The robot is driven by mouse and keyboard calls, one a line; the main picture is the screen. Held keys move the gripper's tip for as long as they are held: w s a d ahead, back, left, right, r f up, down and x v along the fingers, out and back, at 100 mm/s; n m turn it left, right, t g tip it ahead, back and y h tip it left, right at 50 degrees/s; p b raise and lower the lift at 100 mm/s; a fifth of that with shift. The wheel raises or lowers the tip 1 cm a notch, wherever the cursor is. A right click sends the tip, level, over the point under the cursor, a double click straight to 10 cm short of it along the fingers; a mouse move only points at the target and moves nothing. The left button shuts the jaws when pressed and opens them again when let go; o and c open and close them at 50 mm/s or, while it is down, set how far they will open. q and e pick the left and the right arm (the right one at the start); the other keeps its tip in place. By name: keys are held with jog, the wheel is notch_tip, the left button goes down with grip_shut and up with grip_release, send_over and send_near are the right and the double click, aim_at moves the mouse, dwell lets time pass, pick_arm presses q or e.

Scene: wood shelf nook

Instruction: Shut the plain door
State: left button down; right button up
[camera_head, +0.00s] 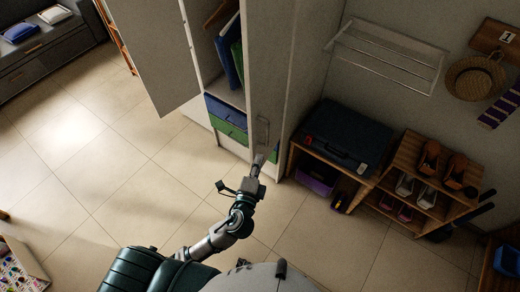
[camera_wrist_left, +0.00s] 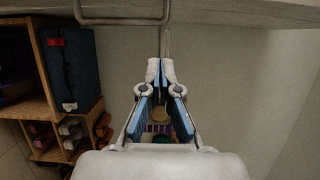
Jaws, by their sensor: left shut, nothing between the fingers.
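A tall pale cabinet stands at the top centre of the head view. A plain pale door panel (camera_head: 150,50) stands swung wide open on its left. Another plain pale panel (camera_head: 270,70), with a bar handle (camera_head: 263,132) low on it, is on the right; I cannot tell which panel the task means. My left gripper (camera_head: 258,161) is shut and empty just below that handle. In the left wrist view, its fingertips (camera_wrist_left: 166,63) point toward a pale panel edge and a bar handle (camera_wrist_left: 125,21), apparently without gripping it. My right gripper is out of view.
The cabinet opening shows blue and green drawers (camera_head: 227,115) and upright folders. A wooden shelf (camera_head: 325,178) with a dark case (camera_head: 345,138) stands close on the right, beside a shoe rack (camera_head: 425,185).

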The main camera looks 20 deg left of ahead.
aim_at(254, 132)
pick_arm(q)
jog(key=w, duration=0.3)
jog(key=w+p, duration=0.1)
jog(key=w, duration=0.6)
jog(key=shift+a, duration=0.4)
jog(key=a, duration=0.1)
jog(key=w+a+p, duration=0.1)
jog(key=a, duration=0.1)
jog(key=shift+w+a+f, duration=0.15)
jog(key=shift+a+f, duration=0.05)
jog(key=shift+a, duration=0.1)
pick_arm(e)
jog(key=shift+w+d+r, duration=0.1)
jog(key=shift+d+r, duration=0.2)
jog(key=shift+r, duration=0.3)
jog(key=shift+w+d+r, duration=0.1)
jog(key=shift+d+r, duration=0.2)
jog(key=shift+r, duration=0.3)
pick_arm(q)
jog(key=shift+a, duration=0.15)
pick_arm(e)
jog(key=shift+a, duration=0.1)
